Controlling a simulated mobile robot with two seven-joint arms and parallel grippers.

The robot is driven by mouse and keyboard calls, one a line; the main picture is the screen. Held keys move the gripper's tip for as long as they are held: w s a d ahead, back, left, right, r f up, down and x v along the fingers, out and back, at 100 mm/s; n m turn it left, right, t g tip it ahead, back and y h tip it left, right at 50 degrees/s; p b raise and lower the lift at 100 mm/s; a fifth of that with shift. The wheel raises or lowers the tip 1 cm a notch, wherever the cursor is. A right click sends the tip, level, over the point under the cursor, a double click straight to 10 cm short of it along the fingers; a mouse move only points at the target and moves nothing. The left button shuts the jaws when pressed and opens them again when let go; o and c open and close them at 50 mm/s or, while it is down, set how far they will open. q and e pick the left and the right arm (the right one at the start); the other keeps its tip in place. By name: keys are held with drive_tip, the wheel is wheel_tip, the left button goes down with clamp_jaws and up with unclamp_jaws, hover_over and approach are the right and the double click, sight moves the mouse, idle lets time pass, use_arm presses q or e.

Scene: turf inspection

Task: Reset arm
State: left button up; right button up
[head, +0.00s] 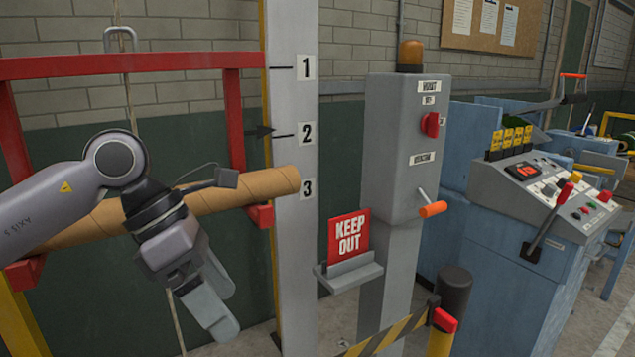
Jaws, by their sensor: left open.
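My left gripper (222,304) hangs in the left half of the head view, fingers pointing down and right. It is open, with nothing visible between the fingers. It is in front of a brown cardboard tube (245,188); I cannot tell whether my arm touches the tube. A small crank with an orange grip (433,209) sticks out from the grey post (392,150), to the right of my gripper and well apart from it. A red knob (430,124) sits higher on the same post. My right gripper is not in view.
A red frame (130,62) stands behind my left arm. A red KEEP OUT sign (348,237) stands on a small grey shelf. A striped barrier (400,333) is low in front. A blue machine with a control panel (545,190) fills the right.

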use_arm(q)
drive_tip(key=s+d+n+g+h, duration=0.1)
drive_tip(key=s+d+n+h, duration=0.1)
drive_tip(key=d+n+h, duration=0.35)
drive_tip(key=s+d+n+g+h, duration=0.2)
drive_tip(key=s+d+h, duration=0.1)
drive_tip(key=d+h, duration=0.45)
drive_tip(key=w+a+f+n+t+y, duration=0.2)
drive_tip(key=a+f+n+t+y, duration=0.15)
drive_tip(key=f+n+t, duration=0.5)
drive_tip(key=w+a+f+n+t+y, duration=0.2)
drive_tip(key=a+f+n+t+y, duration=0.25)
drive_tip(key=n, duration=0.75)
drive_tip(key=w+a+f+n+t+y, duration=0.15)
drive_tip(key=a+f+n+t, duration=0.3)
drive_tip(key=n+t, duration=0.45)
drive_tip(key=s+a+f+n+g+y, duration=0.3)
drive_tip(key=s+f, duration=0.4)
drive_tip(key=f, duration=0.3)
drive_tip(key=s+a+f+n+g+y, duration=0.4)
drive_tip(key=s+f+n, duration=0.3)
drive_tip(key=f, duration=0.4)
drive_tip(key=shift+s+a+f+n+g, duration=0.2)
drive_tip(key=shift+s+a+n+g, duration=0.15)
drive_tip(key=shift+a, duration=0.55)
